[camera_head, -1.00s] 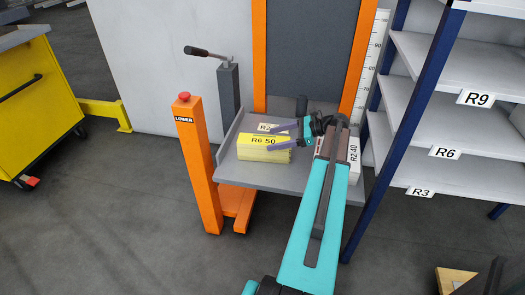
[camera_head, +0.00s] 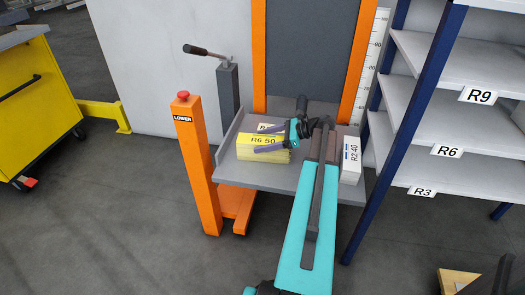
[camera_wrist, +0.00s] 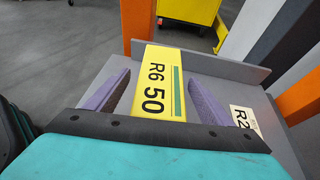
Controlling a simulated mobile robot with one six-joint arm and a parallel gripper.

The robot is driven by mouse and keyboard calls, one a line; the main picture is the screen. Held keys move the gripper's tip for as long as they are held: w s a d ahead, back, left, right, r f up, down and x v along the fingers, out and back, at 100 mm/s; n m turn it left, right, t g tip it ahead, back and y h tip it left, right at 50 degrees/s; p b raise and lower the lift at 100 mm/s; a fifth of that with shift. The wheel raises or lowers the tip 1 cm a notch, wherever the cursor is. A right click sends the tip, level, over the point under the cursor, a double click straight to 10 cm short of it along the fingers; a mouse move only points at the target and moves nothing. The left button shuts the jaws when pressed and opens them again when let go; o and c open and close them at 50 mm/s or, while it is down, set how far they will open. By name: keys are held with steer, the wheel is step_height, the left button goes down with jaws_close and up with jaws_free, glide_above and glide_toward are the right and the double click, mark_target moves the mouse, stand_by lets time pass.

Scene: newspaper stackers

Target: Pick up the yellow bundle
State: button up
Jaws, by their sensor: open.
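The yellow bundle (camera_head: 262,149), labelled R6 50, lies on the grey platform (camera_head: 290,178) of the orange lift. My gripper (camera_head: 262,138) is at the bundle from the right, its purple fingers apart. In the wrist view the yellow bundle (camera_wrist: 158,90) lies between the two open fingers (camera_wrist: 155,100), its near end hidden behind the gripper's palm edge. A gap shows between the left finger and the bundle; the right finger is close to its side. I cannot tell whether it touches.
A white bundle labelled R2 40 (camera_head: 351,160) stands at the platform's right. Another labelled bundle (camera_wrist: 243,118) lies just beside my right finger. An orange post with a red button (camera_head: 183,97) stands left; shelves (camera_head: 450,65) with a blue upright stand right.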

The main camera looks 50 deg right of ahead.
stand_by(0.3)
jaws_close()
steer(key=shift+r, duration=0.15)
steer(key=shift+r, duration=0.1)
stand_by(0.3)
steer(key=shift+r+p, duration=0.3)
steer(key=shift+r, duration=0.2)
step_height(320, 180, up, 3)
steer(key=shift+f+p, duration=0.15)
steer(key=shift+p, duration=0.35)
steer(key=s+a+r+p, duration=0.1)
steer(key=s+a+p, duration=0.1)
steer(key=s+a, duration=0.9)
steer(key=shift+s, duration=0.25)
